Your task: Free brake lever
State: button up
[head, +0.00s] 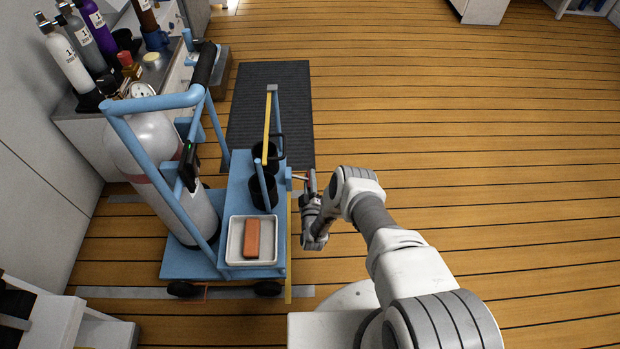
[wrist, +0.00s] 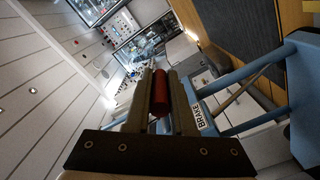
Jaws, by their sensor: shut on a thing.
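The brake lever shows in the wrist view as a red cylindrical grip (wrist: 161,92) between my two dark fingers. A white label reading BRAKE (wrist: 204,120) sits on the blue frame to its right. In the head view my gripper (head: 311,184) is at the right side of the blue trolley (head: 235,190), shut on the lever. The lever is small there and partly hidden by the fingers. My gripper also shows in the wrist view (wrist: 160,98). The wrist view is strongly tilted.
The trolley carries a large grey cylinder (head: 187,195), black cups (head: 262,192) and a white tray (head: 233,258) with an orange block (head: 252,238). A bench with several bottles stands at the upper left. A dark mat (head: 270,95) lies behind the trolley. The wooden floor to the right is clear.

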grip_shut()
dwell(1.0)
